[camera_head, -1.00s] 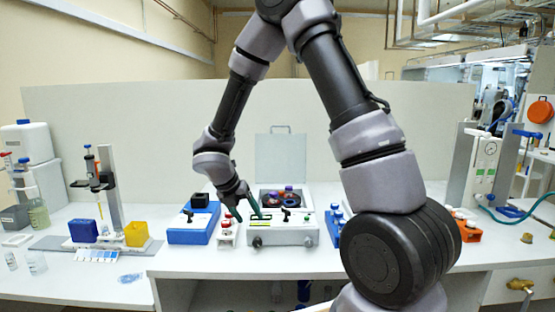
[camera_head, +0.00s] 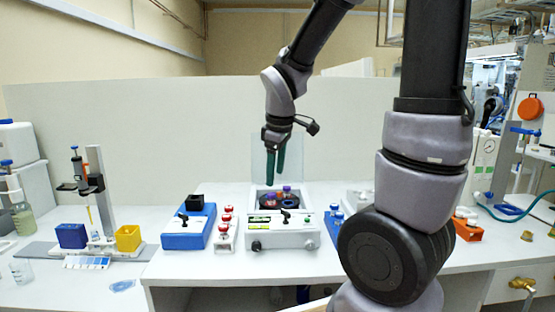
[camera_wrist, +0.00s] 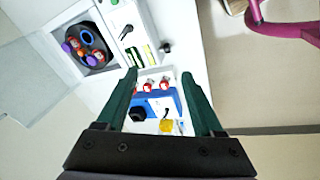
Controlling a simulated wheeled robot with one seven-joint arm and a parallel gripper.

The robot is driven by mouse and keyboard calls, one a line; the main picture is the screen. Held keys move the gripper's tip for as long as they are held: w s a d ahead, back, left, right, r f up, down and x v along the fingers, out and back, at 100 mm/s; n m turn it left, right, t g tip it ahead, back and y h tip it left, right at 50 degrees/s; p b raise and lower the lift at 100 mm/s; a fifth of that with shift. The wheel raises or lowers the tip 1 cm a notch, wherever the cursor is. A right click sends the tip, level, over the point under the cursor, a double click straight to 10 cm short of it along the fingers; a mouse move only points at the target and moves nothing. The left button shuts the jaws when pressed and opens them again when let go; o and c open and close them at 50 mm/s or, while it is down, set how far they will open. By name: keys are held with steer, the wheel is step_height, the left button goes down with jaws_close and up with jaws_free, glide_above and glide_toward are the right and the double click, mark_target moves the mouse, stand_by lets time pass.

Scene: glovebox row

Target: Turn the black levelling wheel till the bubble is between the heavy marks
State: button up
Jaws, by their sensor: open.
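A white centrifuge (camera_head: 309,237) with its lid up stands on the bench. The black levelling wheel (camera_head: 256,245) is at the lower left of its front; in the wrist view it is the small black knob (camera_wrist: 166,47). A yellow-green level vial (camera_head: 259,227) lies above the wheel; it also shows in the wrist view (camera_wrist: 149,52). The bubble and heavy marks are too small to read. My gripper (camera_head: 275,182) has green fingers, open and empty, pointing down above the centrifuge, apart from the wheel. The fingers (camera_wrist: 159,73) frame bench items in the wrist view.
Left of the centrifuge are a rack of red-capped vials (camera_head: 226,230) and a blue device (camera_head: 188,228). A blue-capped tube rack (camera_head: 335,223) stands close on its right. The raised lid (camera_head: 263,160) stands behind my fingers.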

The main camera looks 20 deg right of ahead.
steer(key=r+m, duration=0.1)
steer(key=r+m+y, duration=0.1)
steer(key=m+t, duration=0.1)
steer(key=m, duration=0.1)
steer(key=shift+s+d+r+y, duration=0.2)
steer(key=shift+d+r+y, duration=0.1)
steer(key=shift+d+r, duration=0.1)
steer(key=shift+a, duration=0.1)
